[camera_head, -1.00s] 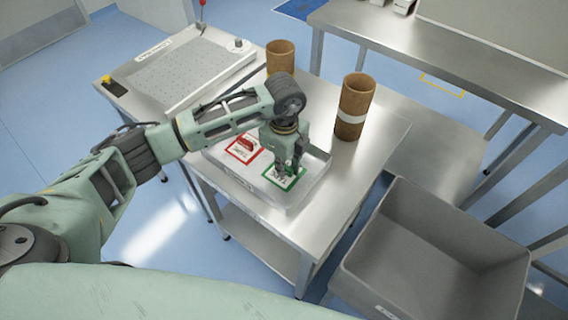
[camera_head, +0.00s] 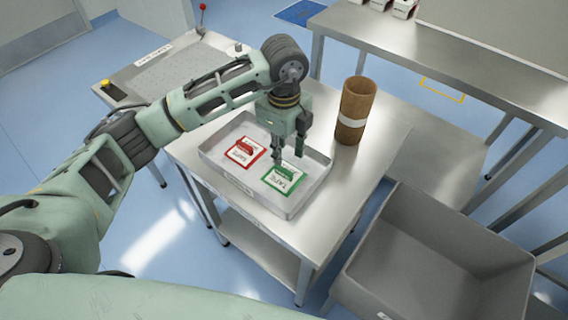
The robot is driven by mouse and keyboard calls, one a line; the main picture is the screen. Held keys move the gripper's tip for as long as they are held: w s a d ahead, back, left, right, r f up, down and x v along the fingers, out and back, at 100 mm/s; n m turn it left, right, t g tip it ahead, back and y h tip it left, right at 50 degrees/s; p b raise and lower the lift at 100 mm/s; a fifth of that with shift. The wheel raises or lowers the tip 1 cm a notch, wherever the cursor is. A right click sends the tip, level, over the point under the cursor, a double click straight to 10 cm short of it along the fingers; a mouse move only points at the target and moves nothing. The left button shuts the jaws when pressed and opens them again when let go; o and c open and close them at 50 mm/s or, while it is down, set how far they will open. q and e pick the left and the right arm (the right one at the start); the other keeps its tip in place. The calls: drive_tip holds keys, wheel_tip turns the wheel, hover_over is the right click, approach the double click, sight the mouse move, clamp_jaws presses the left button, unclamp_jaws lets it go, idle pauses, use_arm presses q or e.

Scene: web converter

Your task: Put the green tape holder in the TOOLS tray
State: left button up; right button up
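The green tape holder (camera_head: 281,179), a flat square card with a green border, lies in the right part of the shallow metal tray (camera_head: 288,211) on the steel table. A similar red-bordered holder (camera_head: 245,153) lies to its left in the same tray. The tray has a label on its front wall, too small to read. My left gripper (camera_head: 288,157) hangs pointing down just above and behind the green holder. Its fingers are apart with nothing between them. My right gripper is not in view.
A brown cardboard tube (camera_head: 355,105) with a white band stands right of the tray. A perforated plate (camera_head: 183,75) lies at the table's back left. A large grey bin (camera_head: 440,245) stands at the right. The tabletop's front right corner is clear.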

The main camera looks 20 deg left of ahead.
use_arm(q)
drive_tip(key=shift+r, duration=2.05)
drive_tip(key=shift+f, duration=0.1)
